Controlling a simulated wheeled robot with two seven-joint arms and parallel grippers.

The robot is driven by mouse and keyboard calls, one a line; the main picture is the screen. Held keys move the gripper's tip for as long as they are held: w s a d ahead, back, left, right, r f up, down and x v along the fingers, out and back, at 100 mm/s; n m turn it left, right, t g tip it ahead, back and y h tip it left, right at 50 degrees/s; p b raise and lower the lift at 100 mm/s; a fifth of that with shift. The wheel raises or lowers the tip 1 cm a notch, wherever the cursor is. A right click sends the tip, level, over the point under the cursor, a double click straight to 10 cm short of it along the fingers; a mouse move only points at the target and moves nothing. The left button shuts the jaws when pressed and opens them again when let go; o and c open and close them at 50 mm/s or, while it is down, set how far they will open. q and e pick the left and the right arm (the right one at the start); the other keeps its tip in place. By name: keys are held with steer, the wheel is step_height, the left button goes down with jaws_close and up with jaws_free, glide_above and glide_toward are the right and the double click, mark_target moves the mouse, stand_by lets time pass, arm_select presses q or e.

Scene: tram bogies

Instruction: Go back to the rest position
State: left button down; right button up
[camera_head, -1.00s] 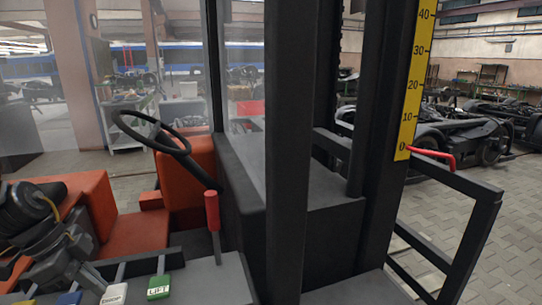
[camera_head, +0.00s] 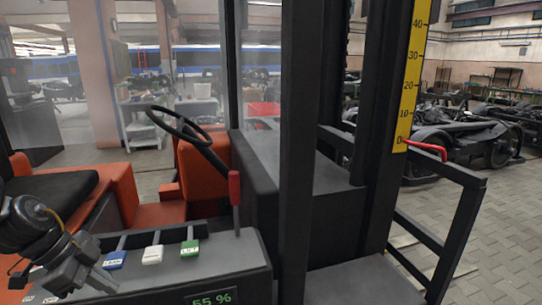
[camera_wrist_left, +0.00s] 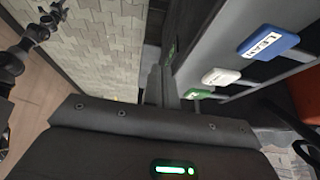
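My left gripper (camera_head: 108,284) is at the lower left of the head view, just left of and in front of the lever console (camera_head: 235,262). In the left wrist view its two dark fingers (camera_wrist_left: 163,86) lie close together with nothing seen between them, so it looks shut and empty. It is apart from the blue lever (camera_head: 115,259), the white lever (camera_head: 152,255) and the green lever (camera_head: 190,248). The levers also show at the upper right of the wrist view, the blue one (camera_wrist_left: 268,42) marked LEAN.
Dark mast posts (camera_head: 308,150) and a yellow scale (camera_head: 412,75) rise at the centre right. A side rail (camera_head: 465,225) borders open paved floor.

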arm_select(q)
steer(key=s+a+f+n+t+y, duration=0.2)
steer(key=s+f+n+t, duration=0.15)
steer(key=f, duration=0.75)
steer(key=s+a+f+n+t+y, duration=0.25)
steer(key=f+n+t, duration=0.2)
steer(key=f, duration=0.55)
steer(key=s+d+f+n+g, duration=0.2)
steer(key=s+d+f+g, duration=0.2)
steer(key=s+d, duration=0.35)
steer(key=s+d+f+n+g, duration=0.25)
steer(key=s+d+f, duration=0.25)
steer(key=s+d, duration=0.3)
step_height(320, 180, down, 24)
steer(key=g, duration=0.2)
steer(key=s+a+f+g, duration=0.1)
steer(key=s+a+f, duration=0.2)
steer(key=s+f, duration=1.4)
steer(key=shift+f+m+y, duration=0.35)
steer(key=shift+m, duration=0.1)
